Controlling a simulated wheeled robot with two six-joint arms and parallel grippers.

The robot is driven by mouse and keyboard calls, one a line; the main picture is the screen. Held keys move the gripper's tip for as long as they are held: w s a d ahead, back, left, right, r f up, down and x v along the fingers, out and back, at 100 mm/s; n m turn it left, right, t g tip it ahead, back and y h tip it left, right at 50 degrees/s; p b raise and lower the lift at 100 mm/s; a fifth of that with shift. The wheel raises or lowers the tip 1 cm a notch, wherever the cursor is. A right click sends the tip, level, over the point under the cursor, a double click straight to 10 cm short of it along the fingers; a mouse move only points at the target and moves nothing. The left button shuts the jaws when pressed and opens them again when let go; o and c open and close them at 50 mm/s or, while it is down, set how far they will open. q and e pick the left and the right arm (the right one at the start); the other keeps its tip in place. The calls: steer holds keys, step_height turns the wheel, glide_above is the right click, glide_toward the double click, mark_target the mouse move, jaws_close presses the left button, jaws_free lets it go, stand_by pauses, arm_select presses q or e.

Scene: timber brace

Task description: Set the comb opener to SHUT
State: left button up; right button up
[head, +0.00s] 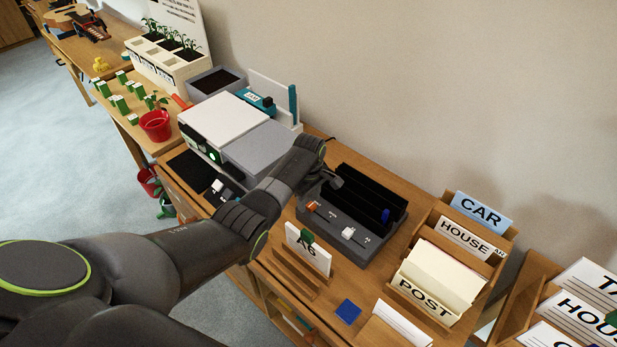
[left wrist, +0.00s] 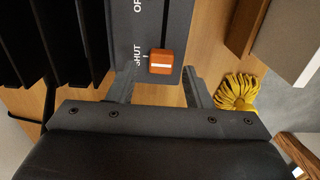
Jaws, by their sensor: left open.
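The comb opener is a dark grey machine (head: 341,247) with black slots on the wooden desk. Its orange slider knob (head: 312,206) is on the left of the front panel, and a white knob (head: 348,232) is further right. In the left wrist view the orange knob (left wrist: 161,61) stands beside the SHUT lettering, with part of another word further up the panel. My left gripper (left wrist: 158,88) is open, its two fingers apart on either side below the knob, with nothing between them gripped. In the head view its fingertips are mostly hidden. My right gripper is not in view.
A card holder (head: 420,290) with CAR, HOUSE and POST cards stands at the right. An A6 card rack (head: 308,249) stands in front of the machine. A grey and white machine (head: 225,125) is behind my arm. A blue square (head: 348,311) lies on the desk.

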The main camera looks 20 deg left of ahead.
mark_target(308, 203)
arm_select(q)
step_height(308, 203, up, 17)
steer(key=shift+f, duration=0.2)
steer(key=shift+a, duration=0.1)
stand_by(0.5)
